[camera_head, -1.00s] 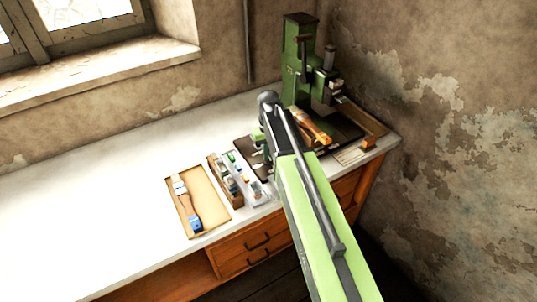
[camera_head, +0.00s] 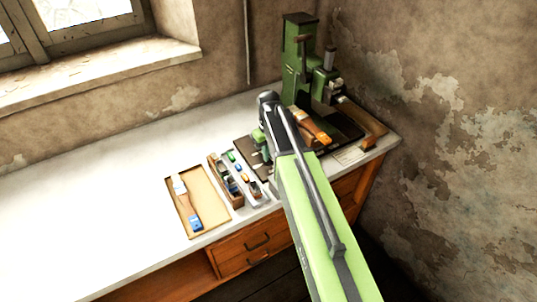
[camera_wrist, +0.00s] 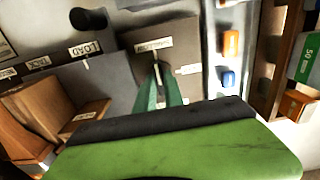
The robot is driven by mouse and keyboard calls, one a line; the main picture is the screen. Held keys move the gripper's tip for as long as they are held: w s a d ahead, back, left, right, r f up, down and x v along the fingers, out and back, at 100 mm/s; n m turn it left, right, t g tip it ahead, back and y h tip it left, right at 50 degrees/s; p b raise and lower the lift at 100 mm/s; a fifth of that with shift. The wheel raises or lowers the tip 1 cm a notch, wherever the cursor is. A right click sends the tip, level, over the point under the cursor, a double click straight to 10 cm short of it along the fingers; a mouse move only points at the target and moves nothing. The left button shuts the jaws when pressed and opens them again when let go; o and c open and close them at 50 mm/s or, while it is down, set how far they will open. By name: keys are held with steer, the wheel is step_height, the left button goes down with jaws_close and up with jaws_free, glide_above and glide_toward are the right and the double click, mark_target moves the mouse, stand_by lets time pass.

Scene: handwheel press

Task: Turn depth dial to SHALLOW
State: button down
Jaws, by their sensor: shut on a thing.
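My gripper (camera_wrist: 159,72) shows in the wrist view as two green fingers whose tips come together over a brown-grey plate (camera_wrist: 190,48). They are shut on a small part there, which I take to be the depth dial; the fingers hide most of it. A white label (camera_wrist: 153,45) lies just beyond the tips, and a smaller pale label (camera_wrist: 188,70) lies to their right. I cannot read either surely. In the head view the green press (camera_head: 299,60) stands at the back right, and my arm hides the dial.
A LOAD label (camera_wrist: 85,50) and a black round knob (camera_wrist: 88,20) are left of the fingers. The left tabletop (camera_head: 90,200) is clear.

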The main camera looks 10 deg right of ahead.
steer(key=c, duration=1.4)
jaws_free()
steer(key=shift+c, duration=0.2)
step_height(320, 180, up, 17)
steer(key=p, duration=1.7)
steer(key=shift+r, duration=0.2)
